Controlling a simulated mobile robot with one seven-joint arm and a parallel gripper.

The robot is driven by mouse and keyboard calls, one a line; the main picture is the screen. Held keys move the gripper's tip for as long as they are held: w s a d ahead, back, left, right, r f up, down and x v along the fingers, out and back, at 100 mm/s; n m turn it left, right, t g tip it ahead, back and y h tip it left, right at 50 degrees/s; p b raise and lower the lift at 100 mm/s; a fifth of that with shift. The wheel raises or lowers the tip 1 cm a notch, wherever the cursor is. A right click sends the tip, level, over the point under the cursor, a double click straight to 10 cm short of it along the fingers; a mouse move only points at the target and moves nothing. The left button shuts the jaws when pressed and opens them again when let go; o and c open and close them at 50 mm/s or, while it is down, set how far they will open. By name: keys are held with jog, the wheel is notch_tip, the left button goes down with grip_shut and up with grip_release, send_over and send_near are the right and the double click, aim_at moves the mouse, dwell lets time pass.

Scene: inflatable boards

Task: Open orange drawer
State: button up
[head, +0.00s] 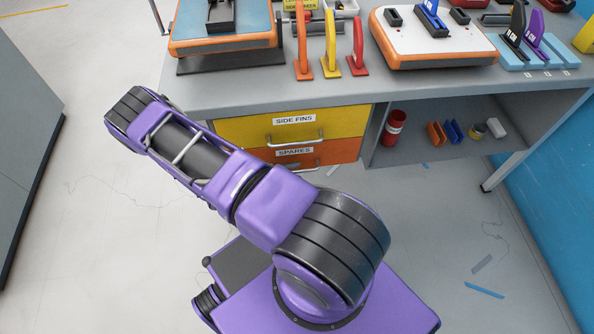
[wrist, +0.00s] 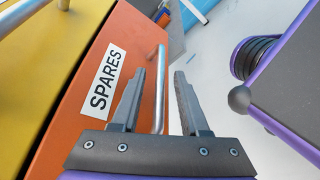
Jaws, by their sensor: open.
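The orange drawer (head: 342,152) sits under the yellow drawer and carries a "SPARES" label. Its front looks flush in the head view, so it appears shut. Its silver bar handle (head: 302,169) shows partly below the label. In the wrist view the orange front (wrist: 75,115) fills the left side. My gripper (wrist: 159,71) is open there, with the handle (wrist: 161,85) showing between its two fingers, closer to the left one. Whether the bar lies at fingertip depth is hard to tell. My arm hides the gripper in the head view.
The yellow "SIDE FINS" drawer (head: 345,122) is above, with its own bar handle (head: 294,141). An open shelf (head: 450,155) with a red can (head: 393,128) is to the right. The workbench (head: 225,95) overhangs the drawers. The floor at left (head: 100,220) is clear.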

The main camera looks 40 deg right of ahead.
jog(key=shift+x, duration=0.95)
jog(key=shift+c, duration=0.2)
grip_shut()
dwell(0.6)
